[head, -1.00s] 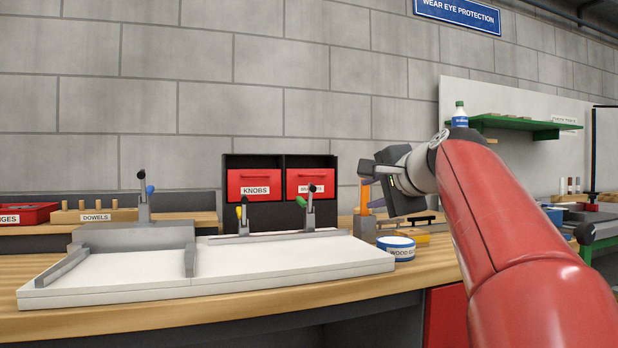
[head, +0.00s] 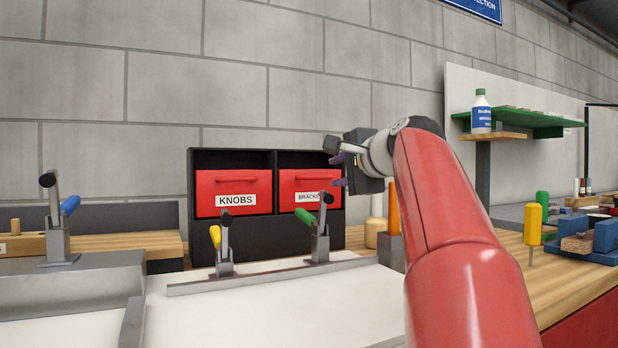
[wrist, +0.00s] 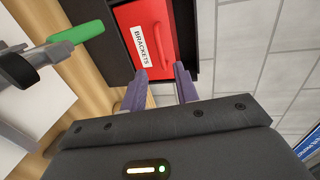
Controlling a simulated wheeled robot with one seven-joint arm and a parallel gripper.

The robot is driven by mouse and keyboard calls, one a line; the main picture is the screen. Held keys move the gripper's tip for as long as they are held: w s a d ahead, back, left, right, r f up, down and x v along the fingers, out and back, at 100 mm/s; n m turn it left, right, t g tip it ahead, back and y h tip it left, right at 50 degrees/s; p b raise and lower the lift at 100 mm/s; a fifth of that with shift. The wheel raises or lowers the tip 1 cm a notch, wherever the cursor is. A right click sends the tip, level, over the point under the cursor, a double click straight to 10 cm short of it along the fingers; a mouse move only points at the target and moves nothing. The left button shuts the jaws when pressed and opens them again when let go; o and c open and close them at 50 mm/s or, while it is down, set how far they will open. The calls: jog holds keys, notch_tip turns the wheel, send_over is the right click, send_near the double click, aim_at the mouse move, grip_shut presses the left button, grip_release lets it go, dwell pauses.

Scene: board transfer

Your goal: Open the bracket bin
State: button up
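The bracket bin (head: 302,188) is a red drawer front labelled BRACKETS in the right bay of a black cabinet (head: 258,236). It looks shut, flush with the cabinet. In the wrist view the bracket bin (wrist: 140,28) shows its label and a red handle (wrist: 161,45). My gripper (wrist: 160,88) has two purple fingers, spread apart with nothing between them. The fingers point at the bin front, short of the handle. In the head view my gripper (head: 342,172) is just right of the bin, partly in front of its edge.
The red KNOBS bin (head: 234,188) is beside it on the left. A green-handled clamp (head: 318,240) and a yellow-handled clamp (head: 222,250) stand in front of the cabinet on a white board (head: 250,305). An orange-handled tool (head: 393,205) stands right of the cabinet.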

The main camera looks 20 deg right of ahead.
aim_at(319, 177)
jog(key=w, duration=0.2)
jog(key=w+f, duration=0.1)
jog(key=w, duration=0.4)
jog(key=shift+w+a+f+p, duration=0.15)
jog(key=shift+w+f+p, duration=0.15)
jog(key=shift+w, duration=0.1)
grip_shut()
